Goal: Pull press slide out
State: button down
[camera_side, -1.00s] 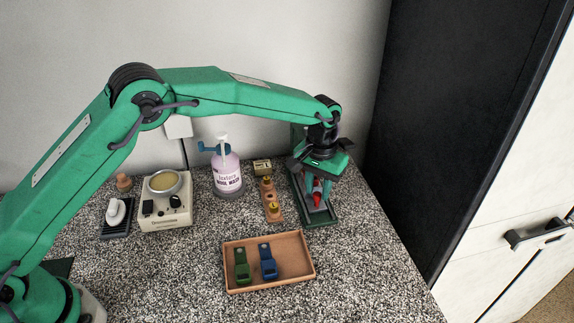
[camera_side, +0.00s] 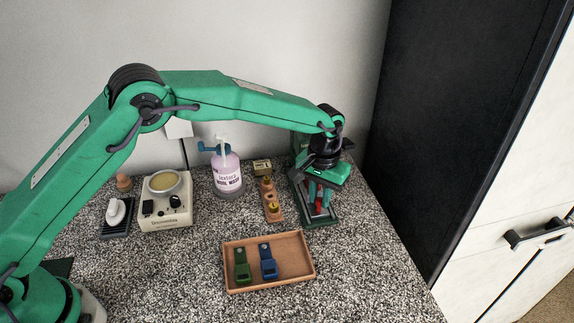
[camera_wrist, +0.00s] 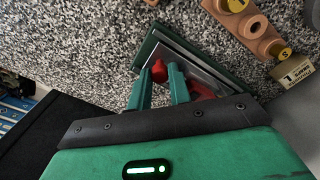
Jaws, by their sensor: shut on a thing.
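The press (camera_side: 320,224) stands at the right end of the counter, with a dark green base and a grey slide (camera_wrist: 190,59) in it. A red knob (camera_wrist: 158,70) shows between my gripper's two teal fingers (camera_wrist: 159,82) in the wrist view. My gripper (camera_side: 319,199) points down over the press in the side view and is shut on the red knob. Another red part shows to the right of the fingers in the wrist view. My wrist hides much of the press's upper part and back.
A wooden strip with brass pegs (camera_side: 272,207) stands just left of the press. A wooden tray (camera_side: 299,279) with a green and a blue tool lies in front. A pink soap bottle (camera_side: 228,176) and a cream scale-like device (camera_side: 167,215) stand further left. The counter's right edge is close.

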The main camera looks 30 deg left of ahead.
jog(key=s+d, duration=0.8)
jog(key=c, duration=1.6)
grip_release()
jog(key=shift+o, duration=0.2)
jog(key=shift+r, duration=0.15)
notch_tip(320, 180, up, 8)
jog(key=shift+f, duration=0.2)
